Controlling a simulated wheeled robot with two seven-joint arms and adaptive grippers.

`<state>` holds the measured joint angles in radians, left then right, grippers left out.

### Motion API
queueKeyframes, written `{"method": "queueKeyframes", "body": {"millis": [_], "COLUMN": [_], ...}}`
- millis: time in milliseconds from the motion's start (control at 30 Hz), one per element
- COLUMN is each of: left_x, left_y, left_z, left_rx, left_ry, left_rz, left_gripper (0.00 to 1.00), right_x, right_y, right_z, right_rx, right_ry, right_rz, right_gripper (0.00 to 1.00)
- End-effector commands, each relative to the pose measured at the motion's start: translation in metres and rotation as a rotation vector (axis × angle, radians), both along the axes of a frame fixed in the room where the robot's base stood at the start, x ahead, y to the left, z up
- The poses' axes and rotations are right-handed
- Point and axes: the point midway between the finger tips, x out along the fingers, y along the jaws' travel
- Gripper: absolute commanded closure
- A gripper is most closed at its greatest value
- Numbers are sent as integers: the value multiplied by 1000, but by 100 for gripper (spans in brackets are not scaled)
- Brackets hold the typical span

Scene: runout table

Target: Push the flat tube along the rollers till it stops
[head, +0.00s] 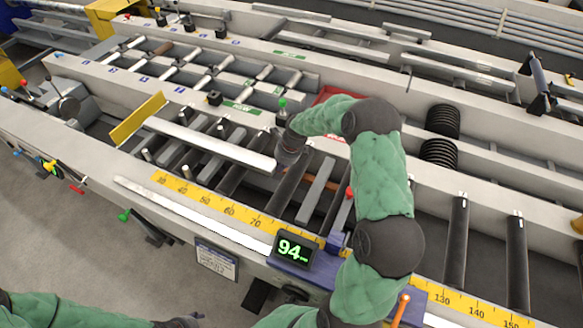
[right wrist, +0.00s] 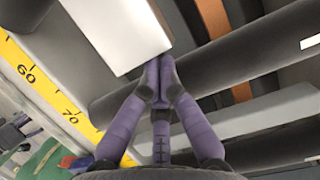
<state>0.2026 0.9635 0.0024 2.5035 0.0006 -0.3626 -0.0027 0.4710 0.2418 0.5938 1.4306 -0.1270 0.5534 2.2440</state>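The flat tube (head: 210,145) is a long pale grey bar lying across the dark rollers. Its left end is close to a slanted yellow plate (head: 138,118); I cannot tell whether they touch. My right gripper (head: 287,158) is at the tube's right end. In the right wrist view the fingers (right wrist: 157,78) are drawn together with nothing between them. Their tips meet the lower edge of the tube's pale end (right wrist: 115,30), or are very close to it. My left gripper (head: 182,322) is low at the bottom edge, away from the table, its fingers unclear.
A yellow scale (head: 230,209) runs along the front of the rollers. A display (head: 292,248) reading 94 stands on a blue carriage by my right forearm. A red tray (head: 332,97) lies behind my right arm. Bare rollers (head: 457,240) lie to the right.

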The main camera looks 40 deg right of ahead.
Motion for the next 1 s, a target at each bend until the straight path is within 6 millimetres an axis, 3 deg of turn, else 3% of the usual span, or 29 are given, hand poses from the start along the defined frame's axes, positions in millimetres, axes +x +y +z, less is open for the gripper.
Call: {"method": "queueKeyframes", "body": {"millis": [100, 333, 767, 1000], "left_x": [0, 0, 0, 0], "left_y": [0, 0, 0, 0], "left_z": [10, 14, 14, 18], "left_rx": [0, 0, 0, 0], "left_ry": [0, 0, 0, 0], "left_rz": [0, 0, 0, 0], "left_gripper": [43, 43, 43, 43], "right_x": [24, 48, 52, 43], "right_y": [13, 25, 27, 12], "right_z": [2, 1, 1, 2], "right_rx": [1, 0, 0, 0], "right_ry": [-3, -3, -9, -6], "right_rz": [3, 1, 0, -1], "right_gripper": [100, 100, 100, 100]}}
